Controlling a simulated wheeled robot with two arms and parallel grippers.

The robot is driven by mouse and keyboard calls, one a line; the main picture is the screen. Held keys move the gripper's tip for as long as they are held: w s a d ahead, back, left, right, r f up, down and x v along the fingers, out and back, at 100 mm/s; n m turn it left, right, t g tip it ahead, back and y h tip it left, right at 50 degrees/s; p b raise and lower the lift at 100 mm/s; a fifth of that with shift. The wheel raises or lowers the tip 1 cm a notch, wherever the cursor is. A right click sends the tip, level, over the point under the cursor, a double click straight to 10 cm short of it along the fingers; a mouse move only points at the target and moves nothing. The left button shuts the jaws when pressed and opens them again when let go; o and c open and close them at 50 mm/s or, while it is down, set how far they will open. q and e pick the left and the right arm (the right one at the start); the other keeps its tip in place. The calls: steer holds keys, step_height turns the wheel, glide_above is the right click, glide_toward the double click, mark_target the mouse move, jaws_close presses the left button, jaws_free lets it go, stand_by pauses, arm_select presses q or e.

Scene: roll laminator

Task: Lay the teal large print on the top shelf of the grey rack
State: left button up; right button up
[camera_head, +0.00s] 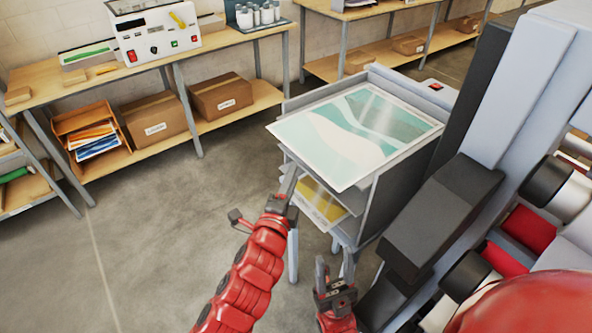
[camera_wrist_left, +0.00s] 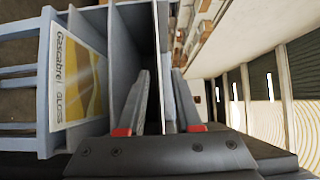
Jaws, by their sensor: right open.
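The teal large print (camera_head: 350,132), with pale wave shapes, lies flat on top of the grey rack (camera_head: 398,180). Its front corner sticks out over the rack's edge. My left gripper (camera_head: 291,180) is at the rack's left side, just below and beside the print's near left edge. In the left wrist view my left gripper (camera_wrist_left: 160,88) has its two fingers apart, with thin rack or print edges behind the gap; I cannot tell which. My right gripper (camera_head: 335,268) is open and empty, low in front of the rack.
A yellow print (camera_head: 318,203) sits on a lower shelf and also shows in the left wrist view (camera_wrist_left: 78,75). A workbench (camera_head: 220,42) with a laminator (camera_head: 155,32) stands behind, with cardboard boxes (camera_head: 221,96) beneath. Floor at the left is clear. Dark machine parts (camera_head: 440,220) stand close at the right.

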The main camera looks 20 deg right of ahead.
arm_select(q)
steer(key=shift+v, duration=1.35)
steer(key=shift+w, duration=0.1)
